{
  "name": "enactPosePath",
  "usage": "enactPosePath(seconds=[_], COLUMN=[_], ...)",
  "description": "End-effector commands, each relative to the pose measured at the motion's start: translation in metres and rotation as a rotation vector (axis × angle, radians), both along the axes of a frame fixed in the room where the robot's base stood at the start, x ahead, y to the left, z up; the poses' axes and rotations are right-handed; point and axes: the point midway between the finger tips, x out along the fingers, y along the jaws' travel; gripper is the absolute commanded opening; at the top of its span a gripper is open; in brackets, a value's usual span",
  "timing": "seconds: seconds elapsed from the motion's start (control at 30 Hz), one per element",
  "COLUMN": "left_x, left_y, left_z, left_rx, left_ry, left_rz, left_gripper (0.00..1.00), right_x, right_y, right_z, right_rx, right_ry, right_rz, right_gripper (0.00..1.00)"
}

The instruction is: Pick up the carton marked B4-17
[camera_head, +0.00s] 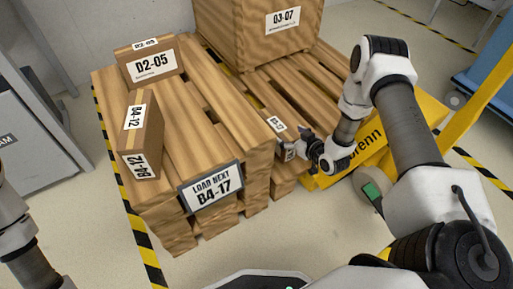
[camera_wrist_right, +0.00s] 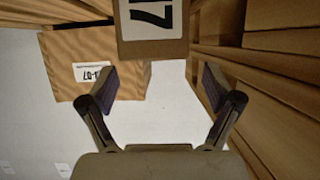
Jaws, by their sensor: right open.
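In the right wrist view a brown carton (camera_wrist_right: 152,50) shows part of a label with a 7. It sits just ahead of my right gripper (camera_wrist_right: 157,82), roughly centred between the two spread, empty fingers. A sign (camera_head: 212,187) on the pallet's front reads LOAD NEXT B4-17. My left arm shows at the left edge; its gripper is out of view.
Cartons D2-05 (camera_head: 152,65) and B4-12 (camera_head: 140,139) stand on the pallet (camera_head: 185,110). A large carton Q3-07 (camera_head: 255,35) stands at the back and also shows in the right wrist view (camera_wrist_right: 75,50). A yellow pallet jack (camera_head: 375,157) is at the right.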

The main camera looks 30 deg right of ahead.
Motion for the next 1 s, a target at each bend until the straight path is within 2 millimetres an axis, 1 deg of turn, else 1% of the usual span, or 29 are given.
enactPosePath(seconds=[0.03, 0.23, 0.4, 0.5, 0.73, 0.77, 0.8, 0.87, 0.9, 0.97, 1.0], left_x=[0.0, 0.0, 0.001, 0.001, 0.002, 0.002, 0.002, 0.002, 0.002, 0.002, 0.002], left_y=[0.0, 0.0, 0.0, 0.0, 0.001, 0.001, 0.001, 0.001, 0.001, 0.001, 0.001], left_z=[-0.005, -0.02, -0.047, -0.051, -0.048, -0.048, -0.048, -0.048, -0.048, -0.048, -0.048], left_rx=[0.0, 0.0, 0.0, 0.0, 0.001, 0.001, 0.001, 0.001, 0.001, 0.0, 0.0], left_ry=[-0.001, -0.001, -0.002, -0.004, -0.005, -0.005, -0.005, -0.005, -0.005, -0.005, -0.004], left_rz=[-0.001, -0.001, 0.002, 0.004, 0.005, 0.005, 0.005, 0.005, 0.005, 0.005, 0.005], left_gripper=[0.85, 0.85, 0.85, 0.85, 0.85, 0.85, 0.85, 0.85, 0.85, 0.85, 0.85], right_x=[0.005, 0.03, 0.058, 0.07, 0.072, 0.072, 0.072, 0.072, 0.072, 0.072, 0.072], right_y=[-0.002, 0.001, 0.001, 0.003, 0.003, 0.003, 0.003, 0.003, 0.003, 0.003, 0.003], right_z=[-0.003, -0.013, -0.026, -0.029, -0.026, -0.026, -0.026, -0.026, -0.026, -0.026, -0.026], right_rx=[-0.004, -0.004, -0.004, -0.003, -0.002, -0.002, -0.002, -0.002, -0.002, -0.002, -0.002], right_ry=[-0.011, -0.009, -0.009, -0.007, -0.003, -0.003, -0.003, -0.003, -0.003, -0.003, -0.003], right_rz=[0.001, 0.002, 0.003, 0.002, 0.001, 0.001, 0.001, 0.001, 0.001, 0.001, 0.001], right_gripper=[0.9, 0.9, 0.9, 0.9, 0.9, 0.79, 0.65, 0.44, 0.29, 0.08, 0.0])
